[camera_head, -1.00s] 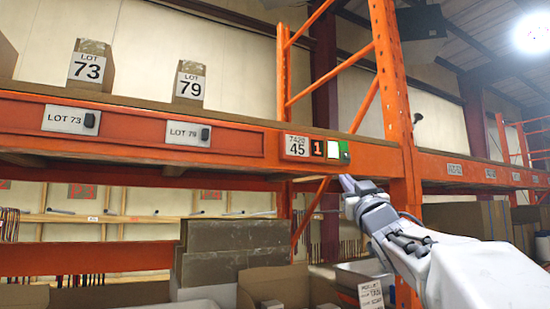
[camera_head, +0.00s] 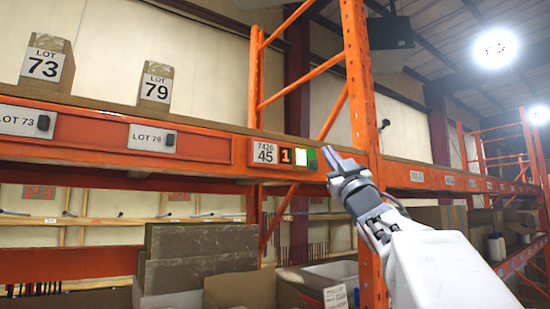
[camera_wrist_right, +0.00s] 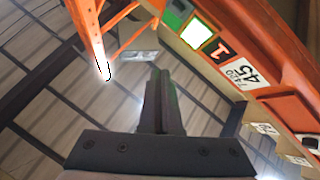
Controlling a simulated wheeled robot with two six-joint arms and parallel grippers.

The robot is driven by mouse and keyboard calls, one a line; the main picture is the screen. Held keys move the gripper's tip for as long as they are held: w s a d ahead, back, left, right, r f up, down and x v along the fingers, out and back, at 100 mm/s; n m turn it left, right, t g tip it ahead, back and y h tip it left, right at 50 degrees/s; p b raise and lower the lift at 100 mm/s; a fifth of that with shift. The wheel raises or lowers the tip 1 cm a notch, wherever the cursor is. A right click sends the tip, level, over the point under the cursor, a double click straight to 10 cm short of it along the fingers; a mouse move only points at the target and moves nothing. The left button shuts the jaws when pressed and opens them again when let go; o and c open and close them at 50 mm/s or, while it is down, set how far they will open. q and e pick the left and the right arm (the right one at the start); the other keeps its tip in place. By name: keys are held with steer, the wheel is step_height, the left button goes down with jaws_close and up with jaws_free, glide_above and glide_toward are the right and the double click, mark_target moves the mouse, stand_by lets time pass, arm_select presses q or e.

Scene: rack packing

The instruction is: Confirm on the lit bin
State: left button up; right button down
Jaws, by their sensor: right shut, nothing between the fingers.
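A lit pick module sits on the orange beam. In the head view it has a label reading 7420 45 (camera_head: 264,152), a red display showing 1 (camera_head: 287,155), a bright white square (camera_head: 301,156) and a green part (camera_head: 312,159) at its right end. My right gripper (camera_head: 328,154) is shut and empty, its tips just right of the green part; contact cannot be told. In the right wrist view the shut fingers (camera_wrist_right: 160,90) point up, below the white square (camera_wrist_right: 196,34) and the green part (camera_wrist_right: 176,12). My left gripper is not in view.
Boxes marked LOT 73 (camera_head: 46,65) and LOT 79 (camera_head: 156,88) stand on the shelf above. An orange upright (camera_head: 359,80) rises just behind my right gripper. Stacked grey-brown boxes (camera_head: 185,272) and an open carton (camera_head: 240,291) sit below the beam.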

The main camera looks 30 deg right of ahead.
mark_target(304, 153)
steer(key=shift+w+a+p, duration=0.15)
steer(key=shift+w+p, duration=0.1)
steer(key=shift+w, duration=1.35)
steer(key=shift+w+a+p, duration=0.1)
steer(key=shift+w+p, duration=0.15)
steer(key=shift+w, duration=1.3)
steer(key=shift+w, duration=0.1)
steer(key=shift+w, duration=0.3)
steer(key=shift+w+a, duration=0.1)
steer(key=shift+w, duration=0.35)
steer(key=shift+s, duration=0.1)
steer(key=shift+s+b, duration=0.5)
steer(key=shift+s, duration=0.25)
steer(key=shift+s, duration=0.1)
